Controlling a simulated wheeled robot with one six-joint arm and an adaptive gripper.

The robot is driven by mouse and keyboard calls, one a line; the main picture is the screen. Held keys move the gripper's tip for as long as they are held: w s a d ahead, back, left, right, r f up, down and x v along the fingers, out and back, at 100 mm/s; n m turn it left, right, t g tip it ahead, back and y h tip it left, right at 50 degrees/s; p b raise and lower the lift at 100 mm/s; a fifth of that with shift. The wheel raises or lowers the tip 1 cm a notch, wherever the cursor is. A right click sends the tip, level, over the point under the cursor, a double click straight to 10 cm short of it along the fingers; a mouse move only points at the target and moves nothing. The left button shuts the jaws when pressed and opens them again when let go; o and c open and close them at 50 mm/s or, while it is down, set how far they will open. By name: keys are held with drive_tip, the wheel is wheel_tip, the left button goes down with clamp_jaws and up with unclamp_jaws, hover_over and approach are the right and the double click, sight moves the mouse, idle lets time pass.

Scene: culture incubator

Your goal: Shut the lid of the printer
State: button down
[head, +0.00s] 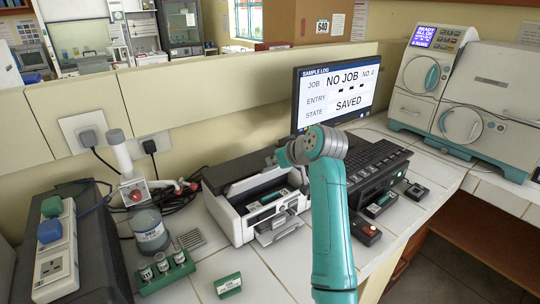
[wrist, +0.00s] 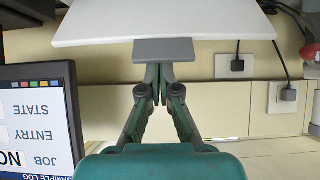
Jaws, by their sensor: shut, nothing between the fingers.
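The printer (head: 236,219) is a white and dark machine on the tiled bench in the head view. Its top is open, with the inside showing, and a dark panel (head: 238,168) stands at its back. In the wrist view, a white panel with a grey tab (wrist: 165,50), which looks like the lid, spans the top. My gripper (wrist: 159,75) is shut and empty, its fingertips at the tab's near edge; I cannot tell whether they touch it. In the head view my arm hides the gripper.
A monitor (head: 336,88) stands behind the printer, close on the left in the wrist view (wrist: 40,120). A keyboard (head: 375,160) and a dark device lie to the right. A bottle (head: 150,232), a green vial rack (head: 165,272) and a power strip (head: 55,250) stand left.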

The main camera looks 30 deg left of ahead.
drive_tip(key=shift+s+d+f+t+y, duration=0.5)
drive_tip(key=shift+d+f+y, duration=0.7)
drive_tip(key=shift+f, duration=0.85)
drive_tip(key=shift+s+d+f+t+y, duration=0.55)
drive_tip(key=shift+d+f+y, duration=0.6)
drive_tip(key=shift+f, duration=0.85)
drive_tip(key=shift+s+d+f+t+y, duration=0.3)
drive_tip(key=shift+d+f+t+y, duration=0.6)
drive_tip(key=shift+f, duration=1.15)
